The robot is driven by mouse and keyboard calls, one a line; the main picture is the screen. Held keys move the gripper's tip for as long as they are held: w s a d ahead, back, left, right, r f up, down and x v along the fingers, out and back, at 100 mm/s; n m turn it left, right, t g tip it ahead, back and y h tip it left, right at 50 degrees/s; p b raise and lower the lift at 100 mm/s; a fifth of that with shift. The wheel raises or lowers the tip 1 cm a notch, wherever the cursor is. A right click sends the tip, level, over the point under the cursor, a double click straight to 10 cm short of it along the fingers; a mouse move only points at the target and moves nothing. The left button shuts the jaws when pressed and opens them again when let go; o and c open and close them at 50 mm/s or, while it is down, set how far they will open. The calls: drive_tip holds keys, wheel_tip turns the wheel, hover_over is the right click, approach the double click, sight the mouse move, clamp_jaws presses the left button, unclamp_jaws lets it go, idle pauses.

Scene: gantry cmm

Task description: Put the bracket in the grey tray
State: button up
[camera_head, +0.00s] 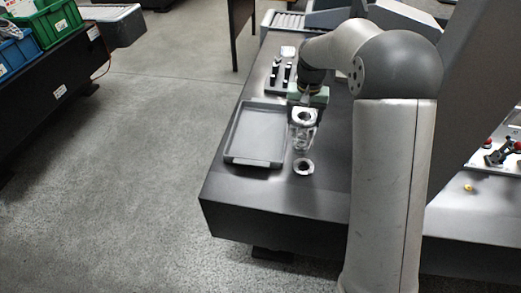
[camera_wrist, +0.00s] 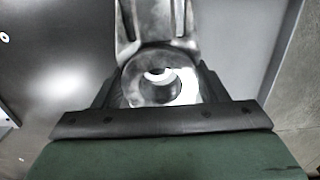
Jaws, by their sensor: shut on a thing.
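The bracket (camera_head: 302,136) is a silvery metal part with a round bored end and a longer slotted body. My gripper (camera_head: 304,108) is shut on its bored end, and the body hangs below the jaws. In the wrist view the bracket (camera_wrist: 157,25) lies between the fingers of my gripper (camera_wrist: 155,90), its round hole facing the camera. The grey tray (camera_head: 233,138) is a shallow rectangular tray on the dark table, just left of the bracket in the head view. The bracket is beside the tray in that picture; its height above the table is hard to tell.
A rack with black pegs (camera_head: 281,77) stands behind the tray. The table's front left edge is close to the tray. My arm hides part of the table's right side.

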drive_tip(key=shift+w+a+f+b, duration=0.25)
drive_tip(key=shift+w+a+b, duration=0.15)
drive_tip(key=shift+b, duration=0.1)
drive_tip(key=p, duration=0.1)
hover_over(262, 137)
drive_tip(key=f, duration=0.8)
drive_tip(key=shift+d+f, duration=0.35)
drive_tip(key=shift+f, duration=0.05)
drive_tip(key=shift+w+a+f, duration=0.1)
drive_tip(key=shift+a+f, duration=0.2)
drive_tip(key=shift+f, duration=1.6)
drive_tip(key=shift+f, duration=0.2)
drive_tip(key=o, duration=1.4)
drive_tip(key=shift+c, duration=0.2)
